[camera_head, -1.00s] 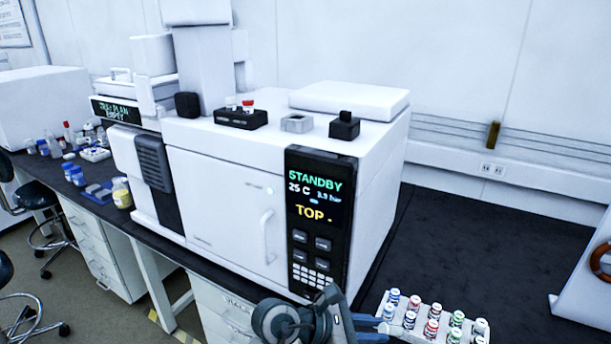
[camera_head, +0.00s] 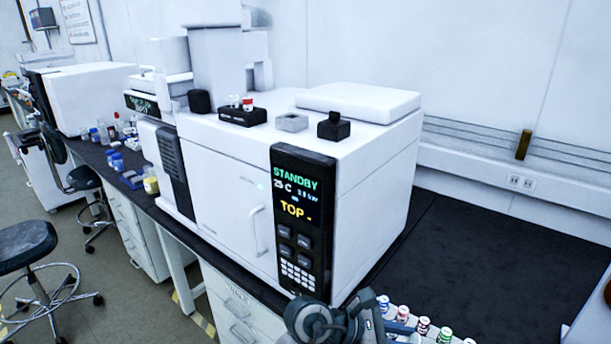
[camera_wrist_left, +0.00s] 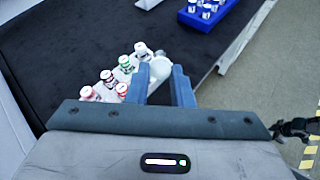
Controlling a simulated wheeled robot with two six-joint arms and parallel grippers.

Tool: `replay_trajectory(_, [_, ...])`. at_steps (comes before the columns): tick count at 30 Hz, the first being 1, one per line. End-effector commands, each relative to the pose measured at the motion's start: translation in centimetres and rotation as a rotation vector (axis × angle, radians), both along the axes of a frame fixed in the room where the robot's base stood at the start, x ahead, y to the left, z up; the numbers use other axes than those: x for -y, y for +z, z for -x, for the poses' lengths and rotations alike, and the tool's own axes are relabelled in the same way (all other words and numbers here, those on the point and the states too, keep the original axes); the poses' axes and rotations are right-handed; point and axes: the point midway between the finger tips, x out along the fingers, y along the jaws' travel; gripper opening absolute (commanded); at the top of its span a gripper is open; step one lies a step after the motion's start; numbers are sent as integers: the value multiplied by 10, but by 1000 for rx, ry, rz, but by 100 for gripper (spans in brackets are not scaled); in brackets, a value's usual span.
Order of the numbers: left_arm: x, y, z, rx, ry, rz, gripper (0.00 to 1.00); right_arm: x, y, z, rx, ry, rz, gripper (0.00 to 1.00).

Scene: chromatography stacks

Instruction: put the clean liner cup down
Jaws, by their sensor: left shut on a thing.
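My left gripper (camera_wrist_left: 165,80) has blue fingers shut on a small whitish cup (camera_wrist_left: 160,67), which I take to be the clean liner cup. Its lower part is hidden between the fingers. In the head view the left wrist and part of the gripper (camera_head: 392,328) show at the bottom edge, and the cup cannot be made out there. A white rack of capped vials (camera_wrist_left: 110,80) lies just left of the fingers in the wrist view. My right gripper is in neither view.
A large white instrument (camera_head: 225,190) stands on the dark bench (camera_head: 480,250), its panel reading STANDBY, 25 C and TOP. On its top sit a black vial block (camera_head: 242,117), a grey square block (camera_head: 292,122) and a black knobbed block (camera_head: 333,128). Bench right of it is clear.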

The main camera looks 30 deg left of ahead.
Motion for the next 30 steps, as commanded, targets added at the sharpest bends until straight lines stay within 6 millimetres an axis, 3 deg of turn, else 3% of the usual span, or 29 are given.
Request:
replay_trajectory(5, [-15, -1, 2, -14, 5, -21, 0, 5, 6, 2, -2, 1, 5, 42])
replay_trajectory(14, [-50, -1, 7, -46, 22, -67, 0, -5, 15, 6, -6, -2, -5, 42])
replay_trajectory(23, [-116, 10, 18, -118, 80, -160, 0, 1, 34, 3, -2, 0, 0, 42])
replay_trajectory(30, [-168, 31, 28, -190, 159, -234, 0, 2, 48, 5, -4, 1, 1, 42])
